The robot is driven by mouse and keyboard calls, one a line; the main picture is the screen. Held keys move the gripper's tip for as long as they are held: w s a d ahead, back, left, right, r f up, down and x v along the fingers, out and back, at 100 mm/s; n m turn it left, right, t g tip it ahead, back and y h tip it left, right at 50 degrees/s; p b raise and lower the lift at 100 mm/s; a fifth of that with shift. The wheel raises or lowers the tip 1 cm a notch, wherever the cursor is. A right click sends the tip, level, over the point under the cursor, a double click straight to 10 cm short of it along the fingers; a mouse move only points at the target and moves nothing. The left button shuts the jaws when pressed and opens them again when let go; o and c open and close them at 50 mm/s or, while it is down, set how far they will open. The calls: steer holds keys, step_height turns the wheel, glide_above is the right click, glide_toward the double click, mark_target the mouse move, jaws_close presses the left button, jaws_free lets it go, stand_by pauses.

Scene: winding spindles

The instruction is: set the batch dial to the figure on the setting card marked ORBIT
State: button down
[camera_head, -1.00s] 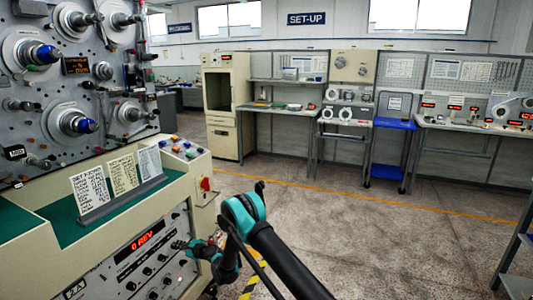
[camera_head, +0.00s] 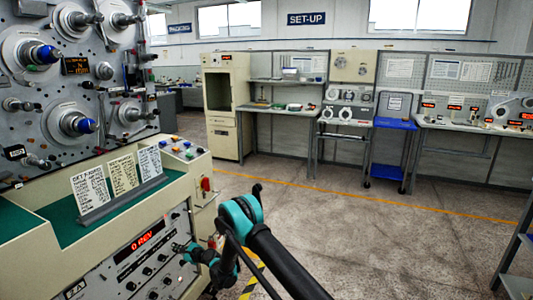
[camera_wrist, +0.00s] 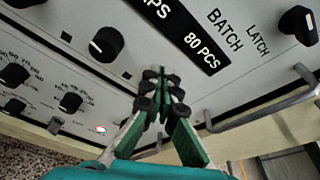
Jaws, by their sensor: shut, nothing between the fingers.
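Three setting cards stand in a holder on the console's green top in the head view: a left card (camera_head: 90,188), a middle card (camera_head: 124,174) and a right card (camera_head: 150,160). I cannot read which one is marked ORBIT. In the wrist view a black window (camera_wrist: 182,28) shows "80 PCS" beside the BATCH lettering (camera_wrist: 225,28). I cannot tell for sure which control is the batch dial. A black knob (camera_wrist: 106,43) lies left of the window. My gripper (camera_wrist: 160,76) is shut and empty, in front of the panel near the window; it also shows in the head view (camera_head: 181,247).
A red display (camera_head: 140,242) reads "0 REV" on the console front. Another knob (camera_wrist: 298,25) sits by the LATCH lettering, and a metal handle (camera_wrist: 265,108) juts out at the wrist view's right. A red switch (camera_head: 206,184) is at the console corner. The floor to the right is clear.

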steer(key=shift+s+r, duration=0.2)
stand_by(0.3)
steer(key=shift+w+d+f+v, duration=0.1)
steer(key=shift+f+v, duration=0.1)
steer(key=shift+v, duration=0.75)
steer(key=shift+w+d+f+v, duration=0.1)
steer(key=shift+f+v, duration=0.1)
steer(key=shift+v, duration=0.75)
steer(key=shift+d+f+v, duration=0.1)
steer(key=shift+f+v, duration=0.1)
steer(key=shift+v, duration=0.8)
steer(key=shift+w+a+r+m+g, duration=0.15)
steer(key=shift+w+a+m+g, duration=0.15)
steer(key=shift+w+a+m, duration=0.65)
steer(key=shift+w+a+r+m+g, duration=0.15)
steer(key=shift+w+a+m+g, duration=0.35)
steer(key=shift+w, duration=0.75)
steer(key=shift+w+a+r+m+g, duration=0.1)
steer(key=shift+w+a+m, duration=0.45)
steer(key=shift+w+m, duration=0.45)
steer(key=shift+f, duration=0.1)
